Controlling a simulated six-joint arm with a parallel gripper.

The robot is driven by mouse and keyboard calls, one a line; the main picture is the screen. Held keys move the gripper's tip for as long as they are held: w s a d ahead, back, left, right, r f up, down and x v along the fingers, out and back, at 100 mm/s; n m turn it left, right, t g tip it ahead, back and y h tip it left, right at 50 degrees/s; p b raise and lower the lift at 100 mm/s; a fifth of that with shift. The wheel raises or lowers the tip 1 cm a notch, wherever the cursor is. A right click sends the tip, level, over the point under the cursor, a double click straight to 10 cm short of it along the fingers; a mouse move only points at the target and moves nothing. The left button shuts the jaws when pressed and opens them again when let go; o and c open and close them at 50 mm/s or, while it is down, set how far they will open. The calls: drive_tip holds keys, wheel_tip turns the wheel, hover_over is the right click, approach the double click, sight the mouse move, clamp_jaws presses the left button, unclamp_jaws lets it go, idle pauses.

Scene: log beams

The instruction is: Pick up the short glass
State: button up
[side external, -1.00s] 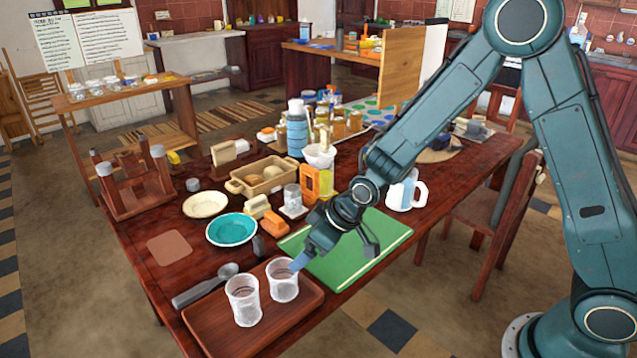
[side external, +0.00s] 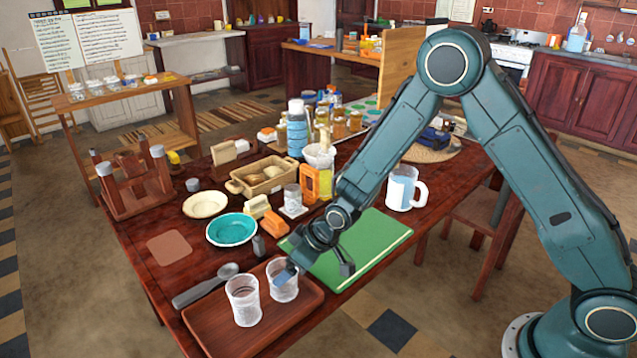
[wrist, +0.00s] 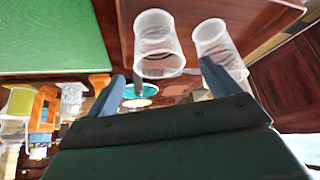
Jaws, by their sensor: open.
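Two clear glasses stand upright on a brown wooden tray (side external: 205,335). The one at the right (side external: 283,285) looks slightly shorter than the one at the left (side external: 243,303), though it is also farther away. My gripper (side external: 316,270) is open and tilted low over the tray's right end. One blue fingertip overlaps the right glass in the side view; contact cannot be told. The other finger is over the green board side. In the wrist view, that glass (wrist: 158,42) appears ahead between the open fingers of my gripper (wrist: 162,72), and the other glass (wrist: 220,42) is beyond the right finger.
A green board (side external: 365,245) lies right of the tray. A small glass (side external: 292,198) stands farther back.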

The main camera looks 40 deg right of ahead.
drive_tip(key=shift+w+a+f, duration=0.1)
drive_tip(key=shift+w+f, duration=0.1)
drive_tip(key=shift+f, duration=0.1)
drive_tip(key=shift+x, duration=2.6)
drive_tip(key=shift+r, duration=0.1)
drive_tip(key=c, duration=1.1)
drive_tip(key=shift+r, duration=0.1)
wheel_tip(320, 180, up, 20)
